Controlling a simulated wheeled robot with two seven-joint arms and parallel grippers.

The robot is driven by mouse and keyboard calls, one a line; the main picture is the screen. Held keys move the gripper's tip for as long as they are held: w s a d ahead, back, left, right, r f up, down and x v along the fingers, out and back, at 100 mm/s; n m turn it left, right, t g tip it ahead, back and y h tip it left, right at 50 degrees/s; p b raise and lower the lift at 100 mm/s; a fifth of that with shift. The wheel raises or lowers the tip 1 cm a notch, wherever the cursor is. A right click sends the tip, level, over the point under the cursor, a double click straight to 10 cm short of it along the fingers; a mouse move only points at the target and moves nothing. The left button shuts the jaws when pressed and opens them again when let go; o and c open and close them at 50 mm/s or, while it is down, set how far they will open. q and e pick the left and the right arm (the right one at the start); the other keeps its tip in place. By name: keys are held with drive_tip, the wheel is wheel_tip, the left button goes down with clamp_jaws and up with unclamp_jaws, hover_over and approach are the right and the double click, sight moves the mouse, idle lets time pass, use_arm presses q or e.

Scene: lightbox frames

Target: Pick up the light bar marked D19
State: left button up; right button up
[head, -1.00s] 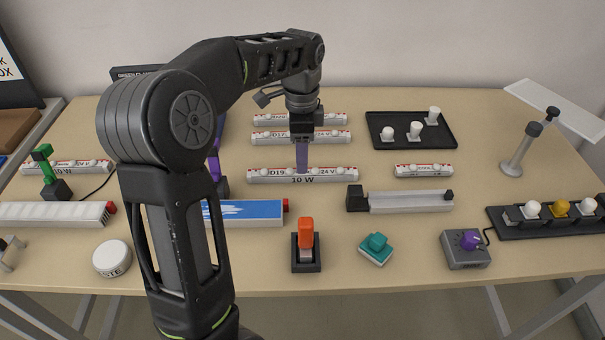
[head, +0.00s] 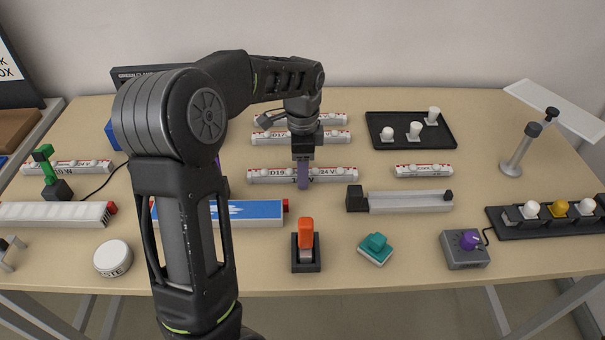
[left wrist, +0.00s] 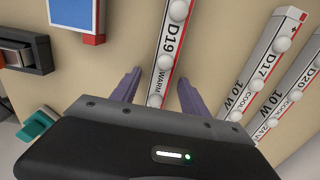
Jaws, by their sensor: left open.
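The light bar marked D19 (head: 270,175) lies on the table in the middle of the head view, white with round bulbs and a red edge. It also shows in the left wrist view (left wrist: 170,45), marked D19 and WARM. My left gripper (head: 303,184) is open at the bar's middle in the head view. In the left wrist view its purple fingers (left wrist: 158,88) stand apart, one on each side of the D19 bar, with gaps between. My right gripper is not in view.
The D17 bar (head: 330,137) and another bar (head: 330,119) lie behind; the wrist view shows D17 (left wrist: 265,68) and D20 (left wrist: 298,88). A black tray (head: 440,142) stands back right.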

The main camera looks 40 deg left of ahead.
use_arm(q)
clamp_jaws()
idle(0.6)
